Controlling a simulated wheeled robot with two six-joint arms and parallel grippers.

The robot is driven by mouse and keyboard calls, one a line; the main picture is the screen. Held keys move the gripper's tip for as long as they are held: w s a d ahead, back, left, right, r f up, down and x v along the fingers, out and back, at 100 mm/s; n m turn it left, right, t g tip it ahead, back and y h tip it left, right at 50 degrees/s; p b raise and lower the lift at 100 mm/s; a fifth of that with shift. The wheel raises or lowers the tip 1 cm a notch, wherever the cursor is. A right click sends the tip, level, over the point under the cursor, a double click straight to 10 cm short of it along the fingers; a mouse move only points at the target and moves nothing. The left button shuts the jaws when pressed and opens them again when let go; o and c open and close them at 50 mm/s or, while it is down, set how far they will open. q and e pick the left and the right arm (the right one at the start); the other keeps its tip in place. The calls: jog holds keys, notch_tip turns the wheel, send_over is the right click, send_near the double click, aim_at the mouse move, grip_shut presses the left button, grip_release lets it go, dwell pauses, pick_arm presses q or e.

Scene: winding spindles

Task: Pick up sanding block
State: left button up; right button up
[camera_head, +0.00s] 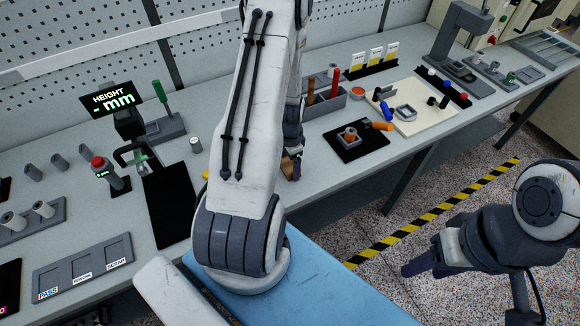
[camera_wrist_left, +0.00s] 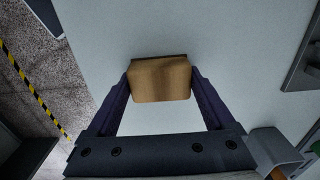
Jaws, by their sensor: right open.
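The sanding block is a tan-brown block in the middle of the left wrist view (camera_wrist_left: 160,80), above or on the pale grey bench top. The two dark fingers of my left gripper (camera_wrist_left: 160,84) stand at its left and right sides and appear to touch both. I cannot tell whether the block is clear of the bench. In the head view my left arm hides most of this area; only a small brown bit of the block (camera_head: 287,170) shows beside the gripper. My right gripper (camera_head: 428,258) is open and empty, off the bench over the floor at the right.
A dark tray with an orange-brown part (camera_head: 349,137), a grey bin with handled tools (camera_head: 325,98) and a cream board (camera_head: 412,112) stand right of my left arm. A black mat (camera_head: 168,205) and a height gauge display (camera_head: 112,104) are left. A blue surface (camera_head: 325,295) is in front.

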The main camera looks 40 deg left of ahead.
aim_at(290, 164)
pick_arm(q)
jog(key=c, duration=0.4)
jog(key=shift+r, duration=0.15)
jog(key=shift+r+b, duration=0.35)
jog(key=shift+r, duration=0.3)
notch_tip(290, 164, up, 3)
jog(key=shift+d+f+b, duration=0.1)
jog(key=shift+f+b, duration=0.05)
jog(key=shift+b, duration=0.4)
jog(key=s+d+r, duration=0.1)
jog(key=d+r, duration=0.1)
jog(key=d, duration=0.1)
jog(key=s+d+r+b, duration=0.1)
jog(key=s+d+r, duration=0.1)
jog(key=d, duration=0.2)
jog(key=s+d+r+b, duration=0.1)
jog(key=d+r, duration=0.1)
jog(key=d, duration=0.1)
jog(key=shift+s+d+r, duration=0.25)
jog(key=shift+s+r, duration=0.1)
jog(key=shift+r, duration=0.05)
